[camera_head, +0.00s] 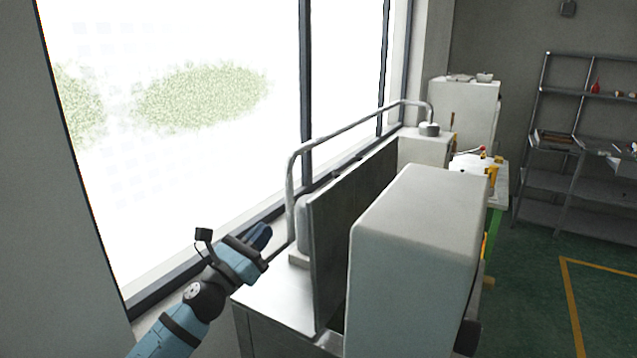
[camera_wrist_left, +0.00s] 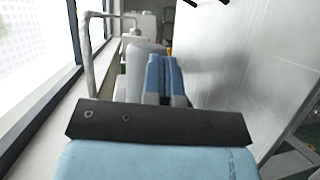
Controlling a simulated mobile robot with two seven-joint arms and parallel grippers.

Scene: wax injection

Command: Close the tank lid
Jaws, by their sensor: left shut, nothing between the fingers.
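The tank lid (camera_head: 345,225) stands upright as a dark grey panel on the metal tank body (camera_head: 275,300), in the open position. In the left wrist view a broad light grey panel (camera_wrist_left: 250,65), which looks like the lid's face, fills the right side. My left gripper (camera_head: 262,234) is between the window and the lid, to the left of the lid's near end. Its blue fingers (camera_wrist_left: 165,76) are together and empty, apart from the panel. The tank opening is mostly hidden behind the lid and a large pale box. My right gripper is not in view.
A bent metal pipe (camera_head: 290,190) rises close to my left gripper and runs back along the window. The large pale box (camera_head: 415,260) stands right of the lid. A shelf (camera_head: 570,140) is far right. Green floor at the right is clear.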

